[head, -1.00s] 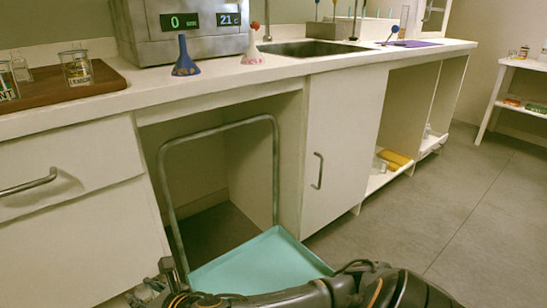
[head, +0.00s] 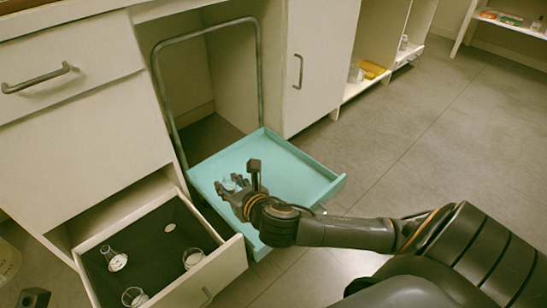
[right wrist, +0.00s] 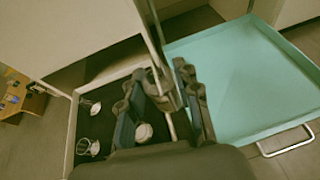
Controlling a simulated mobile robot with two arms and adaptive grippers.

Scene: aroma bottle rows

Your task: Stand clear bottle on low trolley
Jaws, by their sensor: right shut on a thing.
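The low trolley has a teal deck (head: 290,165) and a tall grey push handle; its deck also fills the right of the right wrist view (right wrist: 225,75). My right gripper (head: 230,187) is over the deck's left part, shut on the clear bottle (head: 237,180), which is small and mostly hidden by the fingers. In the right wrist view the fingers (right wrist: 165,100) hide most of what they hold. I cannot tell whether the bottle touches the deck. A dark part at the bottom left corner of the head view may be my left gripper (head: 35,298); its jaws are not clear.
An open drawer (head: 222,268) with a dark floor stands left of the trolley and holds several pieces of glassware (head: 115,260). The cabinet front (head: 320,60) and the trolley handle (head: 258,70) rise behind. Most of the deck is bare, and floor is free at right.

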